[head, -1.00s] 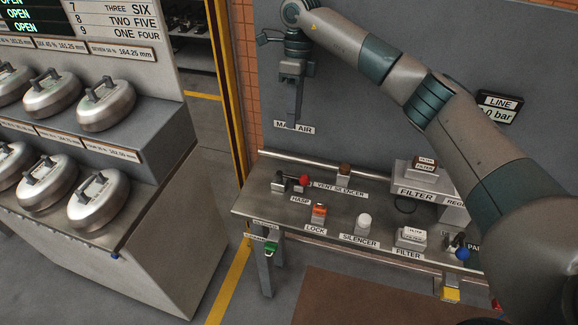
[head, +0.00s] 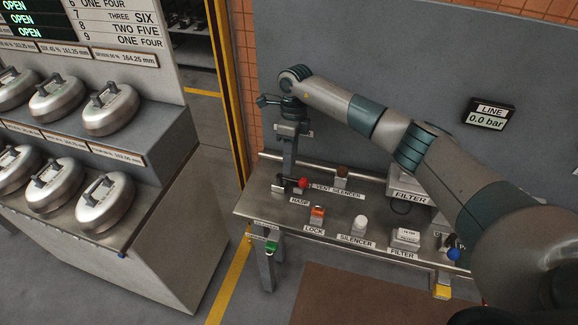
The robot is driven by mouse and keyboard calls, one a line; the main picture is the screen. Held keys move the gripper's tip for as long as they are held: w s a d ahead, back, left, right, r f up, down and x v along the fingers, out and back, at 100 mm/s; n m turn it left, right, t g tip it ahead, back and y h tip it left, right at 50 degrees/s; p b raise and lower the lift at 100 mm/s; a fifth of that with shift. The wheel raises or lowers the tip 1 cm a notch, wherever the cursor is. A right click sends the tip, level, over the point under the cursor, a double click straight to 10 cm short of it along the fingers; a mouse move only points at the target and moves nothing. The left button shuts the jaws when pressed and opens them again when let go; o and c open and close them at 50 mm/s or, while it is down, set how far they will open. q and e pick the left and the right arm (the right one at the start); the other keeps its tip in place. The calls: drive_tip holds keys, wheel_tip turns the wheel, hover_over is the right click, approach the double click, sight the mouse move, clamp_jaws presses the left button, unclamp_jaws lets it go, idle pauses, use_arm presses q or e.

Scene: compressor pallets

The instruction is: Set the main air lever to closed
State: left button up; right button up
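A lever with a red knob (head: 303,183) stands at the left end of the steel bench, by the HASP label (head: 300,201). My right gripper (head: 289,176) points down just left of the red knob, and its fingers hide part of the lever's metal body. Its fingers overlap into one narrow shape, so I cannot tell whether they are open, shut or touching the lever. The MAIN AIR label is hidden now, behind my arm or gripper. The line display (head: 488,115) on the grey panel reads 0.0 bar. My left gripper is not in view.
The bench (head: 262,206) also holds an orange lock (head: 318,212), a white silencer (head: 360,223), a vent silencer (head: 342,172) and filter parts (head: 406,236). A rack of metal canisters (head: 109,108) stands at left. A yellow post (head: 232,110) rises beside the panel.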

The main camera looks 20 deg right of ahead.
sight(292, 181)
drive_tip(key=shift+s+a+f+p, duration=0.1)
drive_tip(key=shift+s+f+p, duration=0.15)
drive_tip(key=shift+f, duration=0.75)
drive_tip(key=shift+s+a+f+p, duration=0.1)
drive_tip(key=shift+f+p, duration=0.15)
drive_tip(key=shift+f, duration=0.75)
clamp_jaws()
drive_tip(key=shift+r, duration=0.1)
